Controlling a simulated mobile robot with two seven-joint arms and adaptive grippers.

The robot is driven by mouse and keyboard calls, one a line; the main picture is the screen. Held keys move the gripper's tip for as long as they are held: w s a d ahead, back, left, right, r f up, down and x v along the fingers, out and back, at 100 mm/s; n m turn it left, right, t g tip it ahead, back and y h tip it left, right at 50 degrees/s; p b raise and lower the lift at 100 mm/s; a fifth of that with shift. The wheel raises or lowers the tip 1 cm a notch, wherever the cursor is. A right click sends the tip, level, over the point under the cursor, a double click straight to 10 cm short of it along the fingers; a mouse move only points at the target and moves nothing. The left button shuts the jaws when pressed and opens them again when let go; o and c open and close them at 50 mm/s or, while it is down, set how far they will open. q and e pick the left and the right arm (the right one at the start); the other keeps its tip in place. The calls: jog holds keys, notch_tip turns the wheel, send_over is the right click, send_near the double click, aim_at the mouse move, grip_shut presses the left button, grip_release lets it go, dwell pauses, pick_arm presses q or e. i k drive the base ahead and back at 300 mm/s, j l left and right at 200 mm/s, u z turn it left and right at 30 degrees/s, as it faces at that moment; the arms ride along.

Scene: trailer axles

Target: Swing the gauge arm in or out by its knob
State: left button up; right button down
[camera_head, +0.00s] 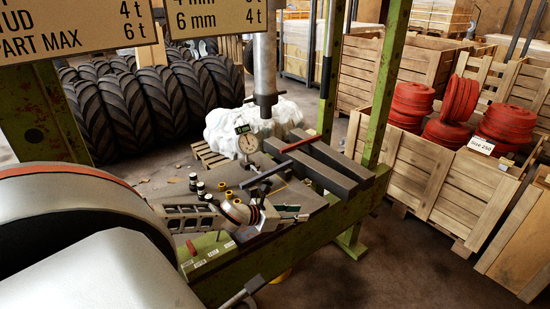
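I cannot make out the knob clearly. My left gripper (268,214) appears small and dark over the front of the bench, low and to the right of the gauge. Its fingers blend with dark parts, so their opening is unclear. My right gripper is not in view.
Two dark steel blocks (322,172) lie on the bench's right part, beside a red-and-black bar (300,144). Small black-capped containers (201,190) stand at left. A steel press column (265,70) hangs above. Green uprights (386,80) flank the bench. A wooden crate (440,190) stands right.

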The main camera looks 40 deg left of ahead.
aim_at(256, 170)
jog(key=i+j+u, duration=0.15)
jog(key=i, duration=0.2)
jog(key=i+j+u, duration=0.2)
jog(key=i, duration=0.2)
jog(key=i+j+u, duration=0.15)
jog(key=i, duration=0.2)
jog(key=i+l+u, duration=0.25)
jog(key=l+u, duration=0.1)
jog(key=u, duration=0.2)
